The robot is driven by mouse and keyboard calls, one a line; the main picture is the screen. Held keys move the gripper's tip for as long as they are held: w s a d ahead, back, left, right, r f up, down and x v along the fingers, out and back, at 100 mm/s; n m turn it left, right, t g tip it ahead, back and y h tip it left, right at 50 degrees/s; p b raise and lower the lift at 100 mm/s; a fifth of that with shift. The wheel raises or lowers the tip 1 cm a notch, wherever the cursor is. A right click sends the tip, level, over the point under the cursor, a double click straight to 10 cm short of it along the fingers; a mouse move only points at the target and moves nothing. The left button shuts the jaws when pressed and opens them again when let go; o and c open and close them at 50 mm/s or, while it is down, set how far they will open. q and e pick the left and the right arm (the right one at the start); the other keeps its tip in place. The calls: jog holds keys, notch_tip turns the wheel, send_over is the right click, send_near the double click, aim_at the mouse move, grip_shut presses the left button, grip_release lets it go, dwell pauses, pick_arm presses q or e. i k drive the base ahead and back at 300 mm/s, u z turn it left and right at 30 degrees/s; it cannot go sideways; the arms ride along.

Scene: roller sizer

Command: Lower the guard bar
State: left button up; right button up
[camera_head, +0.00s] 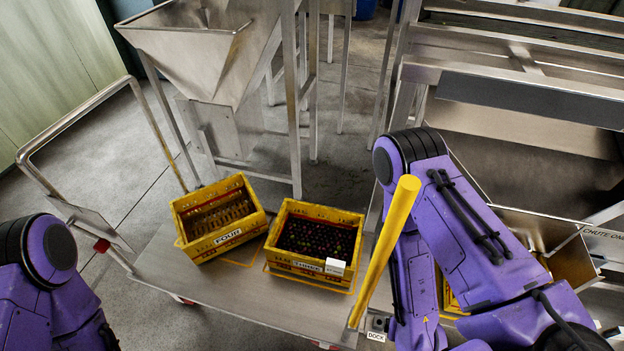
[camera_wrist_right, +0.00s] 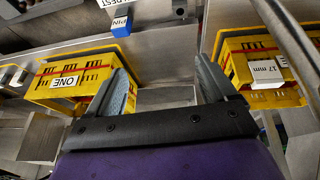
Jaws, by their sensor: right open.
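A yellow bar (camera_head: 385,250), which looks like the guard bar, stands steeply tilted in the head view beside my right arm. Its upper end is nearest the camera and its lower end is near a label reading DOCK (camera_head: 376,337). My right gripper (camera_wrist_right: 165,78) shows in the right wrist view with its two fingers wide apart and nothing between them. The bar does not clearly show in that view, so its distance from the gripper cannot be told. In the head view my right gripper is hidden. My left arm is at the lower left, with its gripper out of view.
A cart (camera_head: 215,285) left of the bar carries yellow crates marked FOUR (camera_head: 228,236) and another with dark contents (camera_head: 308,266). A steel hopper (camera_head: 195,60) stands behind.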

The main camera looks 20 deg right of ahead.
aim_at(408, 186)
jog(key=k, duration=1.1)
jog(key=z, duration=0.35)
jog(key=i, duration=0.7)
jog(key=u, duration=0.3)
jog(key=k, duration=0.8)
jog(key=z, duration=0.5)
jog(key=i, duration=0.5)
